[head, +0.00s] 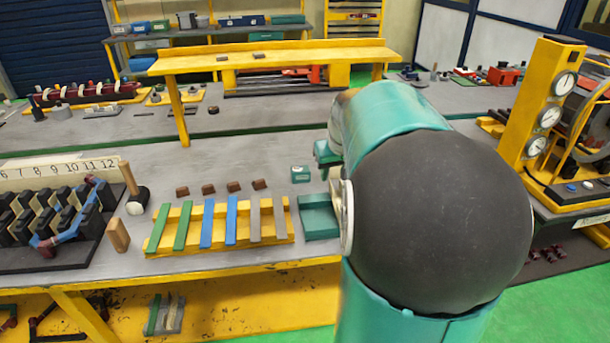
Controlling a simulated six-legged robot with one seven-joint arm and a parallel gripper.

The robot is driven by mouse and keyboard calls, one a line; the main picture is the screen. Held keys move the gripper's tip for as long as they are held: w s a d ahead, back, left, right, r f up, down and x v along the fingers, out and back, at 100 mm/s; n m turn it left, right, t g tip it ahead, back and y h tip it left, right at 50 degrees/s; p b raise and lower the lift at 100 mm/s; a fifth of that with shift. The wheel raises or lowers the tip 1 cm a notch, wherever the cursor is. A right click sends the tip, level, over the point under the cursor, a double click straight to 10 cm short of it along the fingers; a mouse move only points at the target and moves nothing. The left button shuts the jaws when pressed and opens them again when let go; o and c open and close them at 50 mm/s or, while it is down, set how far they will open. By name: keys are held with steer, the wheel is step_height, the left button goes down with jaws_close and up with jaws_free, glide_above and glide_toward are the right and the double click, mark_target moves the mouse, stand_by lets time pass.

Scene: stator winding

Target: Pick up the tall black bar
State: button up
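I cannot make out a separate tall black bar. Upright black blocks stand in rows on the dark stator board (35,258) at the left of the bench, with blue and dark red pieces among them. I cannot pick out my gripper's fingertips.
A yellow rack (268,229) holds green, blue and grey strips. Behind it lie several brown blocks (233,187) and a small teal box (300,174). A wooden block (118,235) stands left of the rack. A yellow gauge stand (542,105) is at the right.

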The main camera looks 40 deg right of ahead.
steer(key=s+d+f+m, duration=0.1)
steer(key=s+d+f, duration=0.1)
steer(key=d, duration=0.4)
steer(key=s+d+f, duration=0.1)
steer(key=d+f, duration=0.1)
steer(key=d, duration=0.4)
steer(key=x, duration=0.7)
steer(key=shift+d+f, duration=0.3)
steer(key=shift+f, duration=0.05)
steer(key=x, duration=0.5)
steer(key=shift+s+d+f, duration=0.15)
steer(key=shift+s+f, duration=0.1)
steer(key=shift+f, duration=0.15)
jaws_close()
steer(key=shift+r, duration=0.1)
